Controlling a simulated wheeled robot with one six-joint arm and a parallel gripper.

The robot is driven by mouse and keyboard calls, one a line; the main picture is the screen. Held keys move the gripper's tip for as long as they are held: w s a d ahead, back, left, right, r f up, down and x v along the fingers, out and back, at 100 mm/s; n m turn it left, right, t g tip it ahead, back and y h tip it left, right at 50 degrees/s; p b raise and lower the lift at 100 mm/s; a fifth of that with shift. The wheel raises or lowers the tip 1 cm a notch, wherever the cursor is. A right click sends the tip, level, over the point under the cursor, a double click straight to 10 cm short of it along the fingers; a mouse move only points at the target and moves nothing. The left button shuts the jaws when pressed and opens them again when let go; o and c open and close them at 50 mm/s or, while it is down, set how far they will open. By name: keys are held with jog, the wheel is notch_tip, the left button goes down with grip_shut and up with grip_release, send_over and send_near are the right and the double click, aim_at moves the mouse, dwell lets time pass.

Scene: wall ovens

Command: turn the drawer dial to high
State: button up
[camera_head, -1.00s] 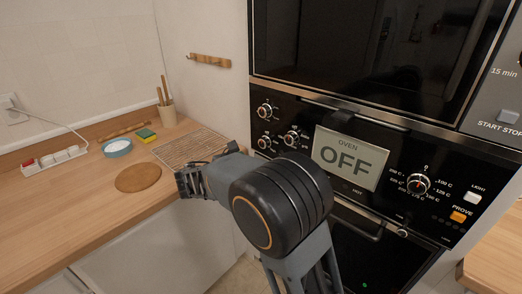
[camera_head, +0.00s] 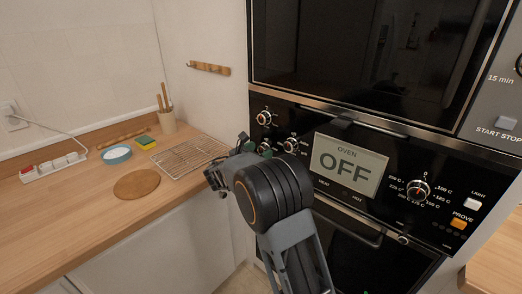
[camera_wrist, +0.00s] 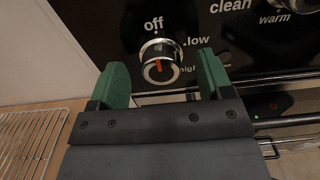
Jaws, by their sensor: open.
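In the wrist view, a silver dial (camera_wrist: 160,62) with a red mark sits on the black panel, with the words off, low and high around it. The red mark is close to upright, on the off side. My gripper (camera_wrist: 165,80) is open, its green fingertips to the left and right of the dial's lower part. No contact with the dial is visible. In the head view, my gripper (camera_head: 255,147) is at the lower-left corner of the oven panel and hides this dial there.
Other knobs stand close by, one above (camera_head: 264,118) and one to the right (camera_head: 291,146). The oven display (camera_head: 346,165) reads OFF. A wire rack (camera_head: 188,156) lies on the counter to the left. An oven handle bar (camera_wrist: 285,121) runs below the panel.

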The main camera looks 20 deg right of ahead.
jog(key=shift+x, duration=0.75)
jog(key=c, duration=0.9)
